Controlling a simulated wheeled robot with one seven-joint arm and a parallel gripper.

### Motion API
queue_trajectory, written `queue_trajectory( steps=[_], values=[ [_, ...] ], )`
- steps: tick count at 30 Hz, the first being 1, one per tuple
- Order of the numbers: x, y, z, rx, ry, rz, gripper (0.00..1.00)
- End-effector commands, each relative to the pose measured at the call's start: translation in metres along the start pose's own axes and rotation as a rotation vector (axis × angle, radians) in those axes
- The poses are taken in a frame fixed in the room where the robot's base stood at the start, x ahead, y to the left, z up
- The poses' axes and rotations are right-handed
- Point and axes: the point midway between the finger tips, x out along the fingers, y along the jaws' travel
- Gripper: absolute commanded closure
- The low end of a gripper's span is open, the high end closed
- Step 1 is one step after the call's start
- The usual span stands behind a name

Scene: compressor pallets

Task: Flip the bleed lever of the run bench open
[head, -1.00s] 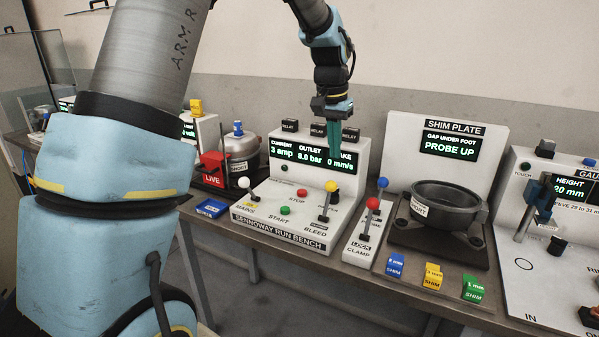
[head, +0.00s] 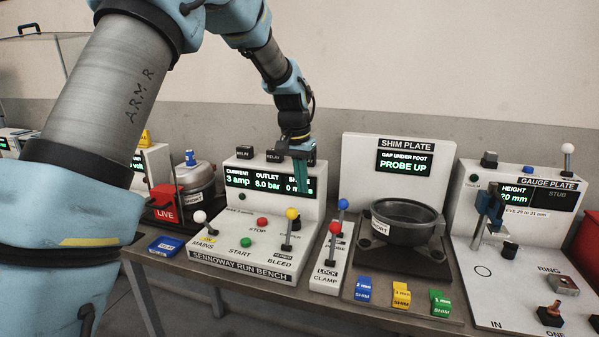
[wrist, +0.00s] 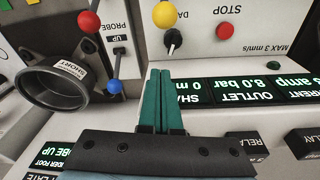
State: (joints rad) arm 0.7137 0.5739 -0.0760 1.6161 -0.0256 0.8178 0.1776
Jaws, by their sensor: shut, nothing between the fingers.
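The run bench (head: 225,262) is a white console with a lit display reading 3 amp and 8.0 bar. Its bleed lever (head: 291,214) has a yellow ball knob and stands roughly upright above the BLEED label; it also shows in the wrist view (wrist: 165,14). My gripper (head: 302,190) points down with teal fingers closed together and empty. In the head view it is in front of the display's right end, behind the yellow knob. In the wrist view the fingertips (wrist: 160,72) point toward the yellow lever, with a gap between them.
Right of the bleed lever stand the clamp lever with a red knob (head: 334,227) and a blue-knobbed lever (head: 343,204). The white mains lever (head: 199,216) is at the bench's left. The shim plate's dark pot (head: 408,222) is further right. Relays (head: 275,156) line the bench top.

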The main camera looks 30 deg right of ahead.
Motion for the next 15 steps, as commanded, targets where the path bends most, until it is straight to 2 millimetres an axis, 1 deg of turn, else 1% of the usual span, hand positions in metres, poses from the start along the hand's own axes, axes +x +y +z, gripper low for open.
queue_trajectory(
  steps=[3,7,8,9,12,15],
  values=[
    [0.024,0.001,0.001,0.0,-0.006,0.001,1.0],
    [0.05,0.001,0.001,0.001,-0.005,0.001,1.0],
    [0.052,0.001,0.002,0.0,-0.002,0.0,1.0],
    [0.044,0.0,0.009,0.0,-0.001,0.0,1.0],
    [0.041,0.0,0.023,0.0,-0.001,0.0,1.0],
    [0.039,0.0,0.032,-0.001,0.0,0.001,1.0]
  ],
)
